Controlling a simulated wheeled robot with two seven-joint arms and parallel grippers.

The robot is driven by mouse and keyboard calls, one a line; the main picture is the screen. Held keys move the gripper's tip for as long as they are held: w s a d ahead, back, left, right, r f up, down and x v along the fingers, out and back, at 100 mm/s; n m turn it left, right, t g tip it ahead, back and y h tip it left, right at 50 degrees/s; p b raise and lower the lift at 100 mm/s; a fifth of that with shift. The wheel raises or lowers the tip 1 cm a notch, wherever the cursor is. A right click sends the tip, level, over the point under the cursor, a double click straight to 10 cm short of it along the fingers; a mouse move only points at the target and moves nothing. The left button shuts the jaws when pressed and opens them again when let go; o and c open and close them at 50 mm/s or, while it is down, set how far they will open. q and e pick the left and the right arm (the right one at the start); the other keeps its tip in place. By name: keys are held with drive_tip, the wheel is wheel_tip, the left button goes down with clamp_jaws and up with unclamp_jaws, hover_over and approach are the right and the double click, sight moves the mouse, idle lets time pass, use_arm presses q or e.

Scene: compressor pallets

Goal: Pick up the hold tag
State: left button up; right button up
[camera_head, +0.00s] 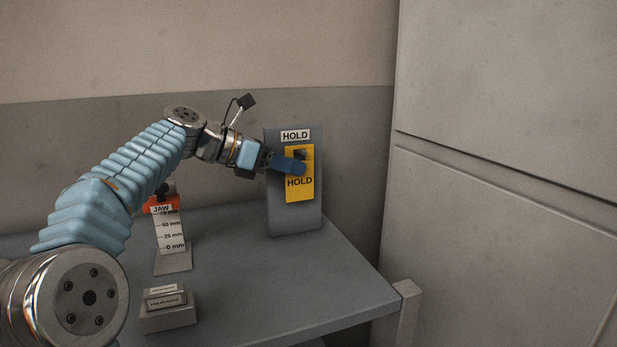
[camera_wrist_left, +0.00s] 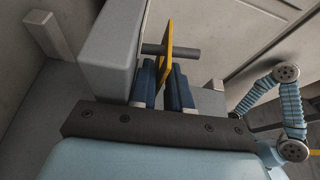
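The yellow hold tag (camera_head: 300,192) hangs on a short dark peg on the front of a grey upright stand (camera_head: 294,216). The stand bears a white HOLD label. My left gripper (camera_head: 298,168) reaches in from the left and crosses in front of the tag in the head view. In the left wrist view the tag (camera_wrist_left: 166,42) shows nearly edge-on, on the peg (camera_wrist_left: 186,52), with its lower part between the two blue fingers (camera_wrist_left: 163,88). A narrow gap shows between the fingers. My right gripper (camera_wrist_left: 236,115) is small and dark in the left wrist view.
The grey table (camera_head: 250,290) has clear room at its front right. An orange-topped jaw gauge stand (camera_head: 170,240) and a small labelled block (camera_head: 167,315) stand to the left. A wall lies behind, and large grey panels (camera_head: 500,120) rise at the right.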

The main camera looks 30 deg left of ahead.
use_arm(q)
clamp_jaws()
drive_tip(key=shift+r, duration=0.1)
drive_tip(key=shift+r, duration=0.25)
drive_tip(key=s+d+b, duration=0.3)
drive_tip(key=s+d, duration=0.8)
drive_tip(key=d, duration=0.2)
drive_tip(key=shift+s+d, duration=0.35)
drive_tip(key=shift+d, duration=0.05)
